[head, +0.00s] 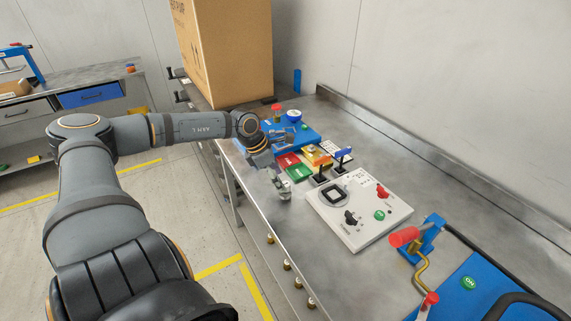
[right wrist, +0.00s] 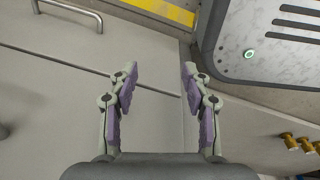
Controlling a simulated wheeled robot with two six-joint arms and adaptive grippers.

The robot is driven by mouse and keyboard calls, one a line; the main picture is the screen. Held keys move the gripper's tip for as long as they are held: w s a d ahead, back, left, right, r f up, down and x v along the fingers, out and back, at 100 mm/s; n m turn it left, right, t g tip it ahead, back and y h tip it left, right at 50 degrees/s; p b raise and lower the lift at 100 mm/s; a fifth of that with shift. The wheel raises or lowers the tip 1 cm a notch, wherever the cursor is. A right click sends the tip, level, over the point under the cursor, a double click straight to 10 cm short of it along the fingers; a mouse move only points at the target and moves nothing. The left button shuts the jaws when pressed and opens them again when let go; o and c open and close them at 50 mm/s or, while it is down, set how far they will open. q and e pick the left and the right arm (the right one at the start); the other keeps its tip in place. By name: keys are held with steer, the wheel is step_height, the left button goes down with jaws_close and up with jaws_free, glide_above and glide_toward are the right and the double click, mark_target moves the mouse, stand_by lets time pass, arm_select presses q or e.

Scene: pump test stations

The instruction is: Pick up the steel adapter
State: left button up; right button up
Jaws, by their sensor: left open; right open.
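My left gripper (head: 280,178) is open above the near left part of the steel bench (head: 345,278), close to the red and green blocks. I cannot make out a steel adapter for certain in either view; the left gripper and wrist cover part of the bench there. My right gripper (right wrist: 160,72) is open and empty, with its two purple-padded fingers apart. It does not show in the head view.
A white control panel (head: 340,228) with knobs lies mid-bench. A blue fixture with a red handle (head: 404,237) stands right of it. A large cardboard box (head: 225,55) stands at the back. Brass fittings (head: 287,265) stick out along the bench front.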

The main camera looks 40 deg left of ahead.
arm_select(q)
steer(key=b+x, duration=0.2)
steer(key=b, duration=0.2)
steer(key=shift+s+f+b, duration=0.1)
steer(key=shift+f+b, duration=0.15)
steer(key=shift+b, duration=0.05)
steer(key=b+x, duration=0.1)
steer(key=b, duration=0.2)
steer(key=b+x, duration=0.1)
steer(key=b, duration=0.3)
steer(key=shift+d+f, duration=0.3)
steer(key=shift+d, duration=0.05)
steer(key=shift+w+d+b, duration=0.1)
steer(key=shift+w+b, duration=0.15)
steer(key=shift+b, duration=0.35)
steer(key=shift+r, duration=0.15)
arm_select(e)
step_height(320, 180, down, 13)
steer(key=s, duration=0.1)
steer(key=shift+r, duration=0.15)
steer(key=shift+s+a, duration=0.1)
arm_select(q)
steer(key=shift+c, duration=0.5)
